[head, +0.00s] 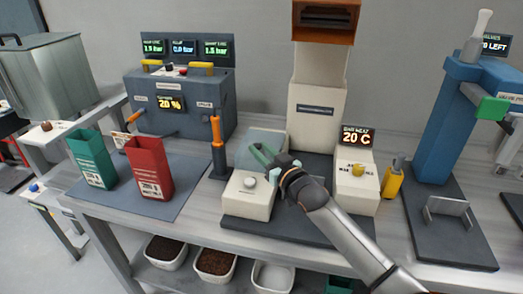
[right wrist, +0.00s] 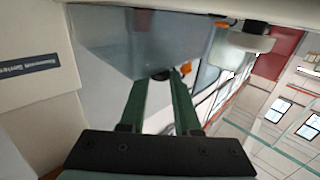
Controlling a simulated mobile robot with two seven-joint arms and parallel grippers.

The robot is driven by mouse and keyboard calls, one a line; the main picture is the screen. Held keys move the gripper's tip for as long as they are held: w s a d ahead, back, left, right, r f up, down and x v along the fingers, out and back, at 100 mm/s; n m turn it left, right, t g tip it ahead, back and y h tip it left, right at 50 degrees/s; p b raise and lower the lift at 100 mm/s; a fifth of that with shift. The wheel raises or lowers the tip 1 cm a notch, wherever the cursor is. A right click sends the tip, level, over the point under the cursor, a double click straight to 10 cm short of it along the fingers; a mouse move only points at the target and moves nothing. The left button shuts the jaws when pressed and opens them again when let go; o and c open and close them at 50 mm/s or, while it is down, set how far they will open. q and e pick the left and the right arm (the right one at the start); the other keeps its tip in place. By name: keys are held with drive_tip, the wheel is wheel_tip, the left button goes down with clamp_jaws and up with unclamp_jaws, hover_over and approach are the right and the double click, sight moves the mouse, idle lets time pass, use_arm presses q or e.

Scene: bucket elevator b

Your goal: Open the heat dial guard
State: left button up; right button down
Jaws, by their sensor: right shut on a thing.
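A see-through bluish guard (head: 262,138) sits at the back of a low white box (head: 245,207), tilted up behind a pale round dial (head: 249,182). The dial is uncovered from above. My right gripper (head: 262,156) has green fingers and reaches in from the right over the box. In the right wrist view the guard (right wrist: 130,40) fills the upper middle. The fingertips (right wrist: 160,78) are shut on a small dark knob at its edge. The pale dial (right wrist: 248,38) shows at upper right there. My left gripper is not in view.
A tall white column (head: 315,115) stands behind the guard. A white unit with a yellow knob (head: 357,169) and a 20 C display (head: 356,137) is to the right. An orange-handled lever (head: 217,135) stands close on the left. Green (head: 91,157) and red (head: 149,167) bags stand farther left.

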idle(0.8)
drive_tip(key=shift+r+p, duration=0.5)
drive_tip(key=shift+p, duration=0.3)
drive_tip(key=r+p, duration=0.1)
drive_tip(key=r+m+p, duration=0.1)
drive_tip(key=p, duration=0.1)
drive_tip(key=shift+w+d+g, duration=0.1)
drive_tip(key=shift+w+g, duration=0.2)
drive_tip(key=shift+g, duration=0.1)
drive_tip(key=r, duration=0.1)
drive_tip(key=w+r, duration=0.1)
drive_tip(key=r+p, duration=0.1)
drive_tip(key=shift+w+d, duration=0.3)
drive_tip(key=shift+w, duration=0.05)
drive_tip(key=shift+w+d+r, duration=0.25)
drive_tip(key=shift+w+r, duration=0.55)
drive_tip(key=shift+r, duration=0.4)
